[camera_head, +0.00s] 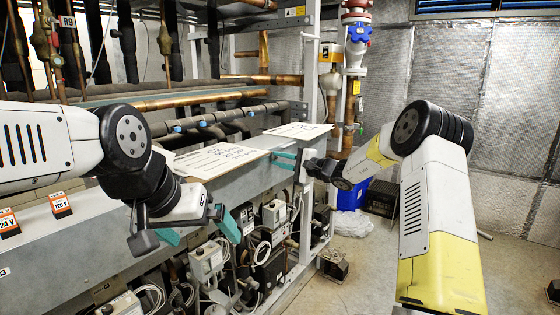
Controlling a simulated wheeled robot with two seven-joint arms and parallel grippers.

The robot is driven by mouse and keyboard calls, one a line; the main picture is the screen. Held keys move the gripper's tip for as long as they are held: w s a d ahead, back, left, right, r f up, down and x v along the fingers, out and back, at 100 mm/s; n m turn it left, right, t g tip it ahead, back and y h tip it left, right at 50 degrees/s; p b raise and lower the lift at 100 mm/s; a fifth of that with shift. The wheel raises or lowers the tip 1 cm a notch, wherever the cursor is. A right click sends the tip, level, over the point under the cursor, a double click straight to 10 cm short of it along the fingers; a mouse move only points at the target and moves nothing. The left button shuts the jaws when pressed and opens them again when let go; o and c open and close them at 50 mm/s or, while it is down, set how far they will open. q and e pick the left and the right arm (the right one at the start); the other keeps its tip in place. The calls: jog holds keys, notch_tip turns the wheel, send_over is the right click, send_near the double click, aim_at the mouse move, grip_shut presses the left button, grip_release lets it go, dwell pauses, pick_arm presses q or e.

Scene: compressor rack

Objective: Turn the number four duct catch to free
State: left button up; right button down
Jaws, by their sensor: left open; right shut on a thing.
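The long grey duct (95,240) runs from the lower left toward the back middle. My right gripper (284,160) is at the duct's far end, its teal fingers pointing left against it. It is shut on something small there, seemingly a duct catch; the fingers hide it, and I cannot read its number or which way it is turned. My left gripper (199,231) is open and empty, its teal fingers spread in front of the duct's front face, nearer to me.
Paper sheets (218,158) lie on the duct's top. Orange voltage labels (60,203) are at the left. Valve boxes and wiring (207,262) crowd below the duct. Copper pipes (190,99) run behind. A blue bin (352,195) stands beyond my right arm; floor at right is mostly clear.

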dwell(0.4)
jog(key=c, duration=1.3)
grip_release()
jog(key=v, duration=0.8)
